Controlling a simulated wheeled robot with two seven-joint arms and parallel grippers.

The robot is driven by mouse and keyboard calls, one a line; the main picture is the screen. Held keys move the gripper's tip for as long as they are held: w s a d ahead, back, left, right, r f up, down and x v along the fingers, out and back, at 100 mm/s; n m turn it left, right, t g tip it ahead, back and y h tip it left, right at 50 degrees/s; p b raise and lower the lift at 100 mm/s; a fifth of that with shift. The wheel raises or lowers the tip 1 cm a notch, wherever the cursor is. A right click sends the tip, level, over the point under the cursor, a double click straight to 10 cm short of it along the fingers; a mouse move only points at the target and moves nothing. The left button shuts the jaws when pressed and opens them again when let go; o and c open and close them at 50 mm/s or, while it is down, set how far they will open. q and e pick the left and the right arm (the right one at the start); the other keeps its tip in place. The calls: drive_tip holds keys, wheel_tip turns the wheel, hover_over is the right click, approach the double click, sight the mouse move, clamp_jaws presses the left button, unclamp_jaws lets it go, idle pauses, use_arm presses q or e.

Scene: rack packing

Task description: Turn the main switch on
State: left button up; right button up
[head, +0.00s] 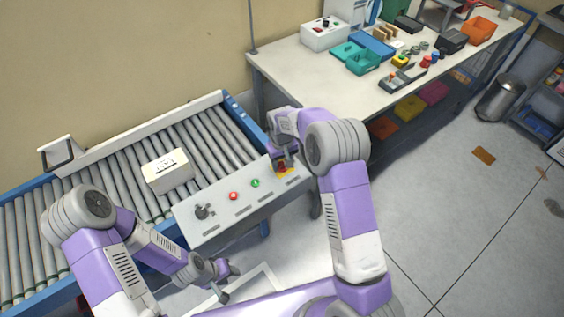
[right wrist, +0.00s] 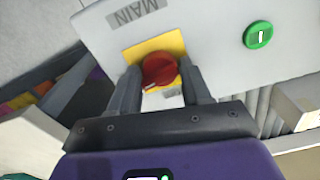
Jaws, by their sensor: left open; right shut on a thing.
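The main switch is a red rotary knob (right wrist: 159,69) on a yellow plate (right wrist: 150,47), under a label reading MAIN (right wrist: 137,11) in the right wrist view. It sits at the right end of the white control panel (head: 215,222), where my right gripper (head: 283,163) partly covers it in the head view. In the right wrist view my right gripper (right wrist: 160,85) has its fingers on both sides of the knob, shut on it. My left gripper (head: 228,280) is open and empty, below the panel at the front.
The panel also has a green button (head: 255,183), a red button (head: 233,196) and a black knob (head: 203,212). A white box (head: 167,171) rests on the roller conveyor (head: 110,185) behind it. A workbench (head: 300,75) with bins and parts stands at the back right.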

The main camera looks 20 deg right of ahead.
sight(282, 163)
drive_tip(key=shift+m, duration=1.1)
drive_tip(key=shift+r, duration=0.1)
drive_tip(key=o, duration=1)
wheel_tip(282, 163, up, 8)
drive_tip(key=shift+f+p, duration=0.25)
drive_tip(key=shift+p, duration=0.15)
